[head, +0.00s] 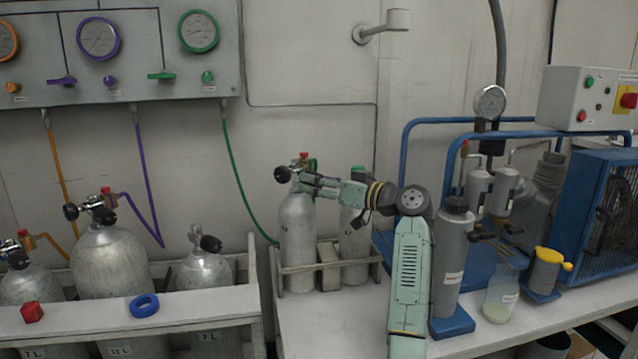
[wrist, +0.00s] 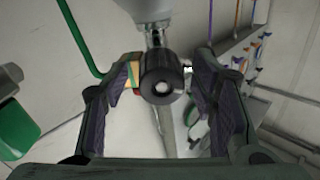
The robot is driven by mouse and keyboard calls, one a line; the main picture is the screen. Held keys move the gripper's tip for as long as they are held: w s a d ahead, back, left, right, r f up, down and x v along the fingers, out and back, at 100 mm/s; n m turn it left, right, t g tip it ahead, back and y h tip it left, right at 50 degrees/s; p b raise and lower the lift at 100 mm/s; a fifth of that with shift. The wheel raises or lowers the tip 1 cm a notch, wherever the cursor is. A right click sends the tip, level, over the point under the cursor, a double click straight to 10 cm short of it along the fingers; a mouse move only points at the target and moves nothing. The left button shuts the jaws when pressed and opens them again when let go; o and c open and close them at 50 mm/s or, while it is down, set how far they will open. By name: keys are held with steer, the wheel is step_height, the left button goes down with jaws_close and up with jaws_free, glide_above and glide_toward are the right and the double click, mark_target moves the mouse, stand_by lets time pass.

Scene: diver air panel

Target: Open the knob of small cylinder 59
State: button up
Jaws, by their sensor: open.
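A grey small cylinder (head: 297,240) stands upright in a rack on the bench, with a valve and a black knob (head: 283,174) at its top left. I cannot read a number 59 on it. My gripper (head: 308,182) is at the valve, reaching in from the right. In the wrist view my gripper (wrist: 162,84) is open, and the black knob (wrist: 161,72) lies between its two pads, with a gap at the right pad. Whether the left pad touches is unclear. The cylinder's grey body (wrist: 150,8) is at the top edge there.
A second cylinder (head: 354,245) with a green top stands just right, partly behind my arm. A green hose (head: 232,160) runs down from the gauge panel (head: 145,60). Larger cylinders (head: 108,262) stand in a left rack. A compressor (head: 600,210) is at right.

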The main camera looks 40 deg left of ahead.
steer(key=d, duration=1.2)
steer(key=shift+w, duration=0.2)
